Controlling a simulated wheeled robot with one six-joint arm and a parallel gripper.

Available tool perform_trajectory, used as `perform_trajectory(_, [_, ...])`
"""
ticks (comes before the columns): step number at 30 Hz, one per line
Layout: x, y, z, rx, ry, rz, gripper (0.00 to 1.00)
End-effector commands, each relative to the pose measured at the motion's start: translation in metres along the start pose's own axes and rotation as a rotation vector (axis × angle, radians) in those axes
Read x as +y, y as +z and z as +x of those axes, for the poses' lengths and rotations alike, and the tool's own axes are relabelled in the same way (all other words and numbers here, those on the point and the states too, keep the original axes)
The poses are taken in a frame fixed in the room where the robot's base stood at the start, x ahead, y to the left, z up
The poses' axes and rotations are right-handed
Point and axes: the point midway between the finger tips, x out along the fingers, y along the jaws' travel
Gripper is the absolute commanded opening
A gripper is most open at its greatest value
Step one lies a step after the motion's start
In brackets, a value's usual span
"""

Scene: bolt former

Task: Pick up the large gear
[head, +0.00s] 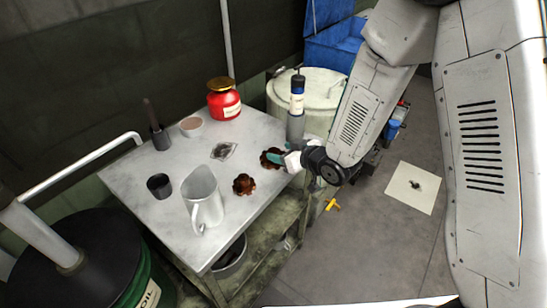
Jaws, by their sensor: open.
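Two rusty brown gears lie on the grey metal table. One gear (243,184) lies flat near the front edge, right of the white jug. The other gear (267,162) lies further back, near the table's right edge, partly covered by my gripper. They look close in size, so I cannot tell for sure which is the large one. My gripper (277,156) reaches in from the right, low over the further gear, with its teal fingertips over it. It is open. Whether the fingers touch the gear is hidden.
A white jug (203,197), a dark cup (159,186), a beige bowl (191,126), a red jar (224,102) and a brush in a holder (159,137) stand on the table (150,160). A small patterned piece (223,151) lies mid-table.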

Motion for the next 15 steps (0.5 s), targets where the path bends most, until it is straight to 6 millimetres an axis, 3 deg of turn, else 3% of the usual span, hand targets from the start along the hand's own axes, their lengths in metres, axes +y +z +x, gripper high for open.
perform_trajectory(6, [-0.005,0.0,0.032,-0.001,0.0,0.0,0.55])
perform_trajectory(15, [-0.005,0.0,0.041,-0.001,0.001,0.0,0.55])
